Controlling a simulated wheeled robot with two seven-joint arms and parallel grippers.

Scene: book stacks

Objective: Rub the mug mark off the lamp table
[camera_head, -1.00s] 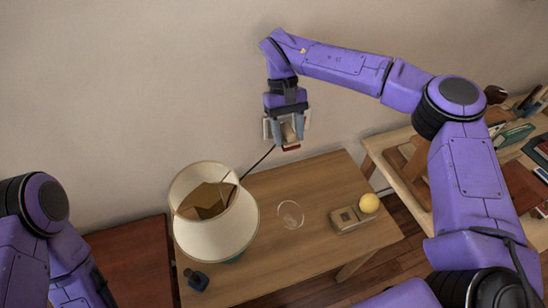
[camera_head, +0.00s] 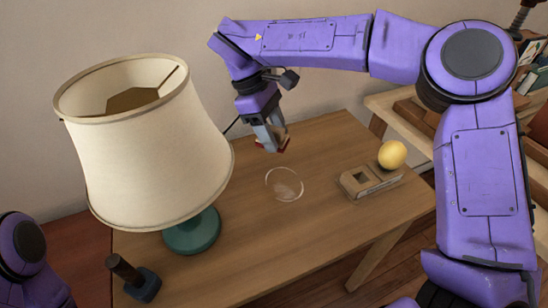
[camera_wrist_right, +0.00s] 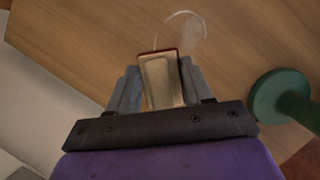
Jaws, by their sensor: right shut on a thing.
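The lamp table (camera_head: 330,240) is wooden and carries a pale ring-shaped mug mark (camera_head: 285,184) near its middle. The mark also shows in the right wrist view (camera_wrist_right: 186,32), partly hidden behind the held block. My right gripper (camera_head: 271,143) is shut on a small pale block with a dark red edge (camera_wrist_right: 161,80). It holds the block up and left of the mark, toward the back of the table; the head view does not clearly show whether the block touches the wood. My left arm shows at the lower left, but its gripper is out of view.
A lamp with a cream shade (camera_head: 145,150) and green base (camera_head: 192,232) stands left of the mark. A dark blue object with a handle (camera_head: 142,284) sits front left. A wooden box-like object (camera_head: 370,181) and yellow ball (camera_head: 392,154) are on the right.

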